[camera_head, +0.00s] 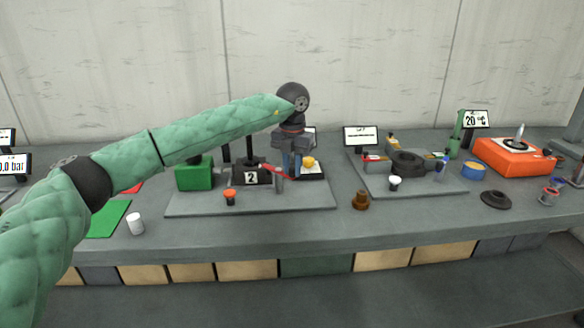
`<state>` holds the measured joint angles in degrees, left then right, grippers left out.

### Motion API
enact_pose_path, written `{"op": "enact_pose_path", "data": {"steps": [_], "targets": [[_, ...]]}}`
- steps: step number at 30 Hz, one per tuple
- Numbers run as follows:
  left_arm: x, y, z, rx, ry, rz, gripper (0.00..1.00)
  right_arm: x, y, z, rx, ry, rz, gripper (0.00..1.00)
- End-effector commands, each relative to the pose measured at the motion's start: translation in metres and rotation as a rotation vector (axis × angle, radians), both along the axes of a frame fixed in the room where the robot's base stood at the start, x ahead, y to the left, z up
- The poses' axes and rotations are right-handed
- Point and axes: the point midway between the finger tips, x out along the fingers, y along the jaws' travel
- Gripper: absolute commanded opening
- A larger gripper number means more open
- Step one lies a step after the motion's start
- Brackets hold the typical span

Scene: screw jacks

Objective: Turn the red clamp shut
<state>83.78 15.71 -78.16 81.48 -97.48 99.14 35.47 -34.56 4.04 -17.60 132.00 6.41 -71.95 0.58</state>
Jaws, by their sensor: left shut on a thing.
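The red clamp shows as a thin red bar (270,169) beside a grey upright post, on the grey board left of the middle. My left arm comes in from the left and reaches down over this board. My left gripper (291,170) points down at the right end of the red bar and is shut on it. The fingers hide that end of the bar, and the exact grip is too small to make out. My right gripper is not in view.
On the same board stand a green block (194,174), a black unit marked 2 (251,176), an orange-topped piece (230,197) and a yellow ball (308,162). An orange device (512,157) stands at the right.

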Motion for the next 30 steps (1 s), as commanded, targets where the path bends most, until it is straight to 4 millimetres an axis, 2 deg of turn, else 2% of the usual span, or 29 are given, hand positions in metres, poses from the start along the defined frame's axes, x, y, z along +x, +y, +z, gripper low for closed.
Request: {"op": "enact_pose_path", "data": {"steps": [5, 6, 9, 17, 22, 25, 27, 30], "targets": [[0.001, 0.000, 0.002, -0.002, -0.003, 0.002, 0.00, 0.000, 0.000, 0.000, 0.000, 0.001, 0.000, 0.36], [0.001, 0.000, 0.002, -0.002, -0.003, 0.002, 0.25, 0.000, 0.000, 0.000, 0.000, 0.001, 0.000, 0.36], [0.001, 0.000, 0.002, -0.002, -0.003, 0.001, 0.43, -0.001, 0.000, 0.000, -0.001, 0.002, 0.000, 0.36], [0.001, 0.000, 0.001, -0.001, -0.002, 0.000, 0.43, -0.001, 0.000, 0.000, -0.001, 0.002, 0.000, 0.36], [0.001, 0.000, 0.012, -0.001, -0.003, 0.000, 0.43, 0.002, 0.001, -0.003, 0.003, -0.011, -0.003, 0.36], [0.001, 0.000, 0.026, -0.002, -0.004, 0.000, 0.43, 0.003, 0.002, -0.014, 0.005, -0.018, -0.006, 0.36], [0.001, 0.000, 0.037, -0.002, -0.003, 0.000, 0.43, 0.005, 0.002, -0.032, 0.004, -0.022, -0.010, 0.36], [0.001, 0.000, 0.052, -0.001, -0.004, 0.000, 0.43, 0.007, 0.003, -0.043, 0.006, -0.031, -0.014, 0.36]]}}
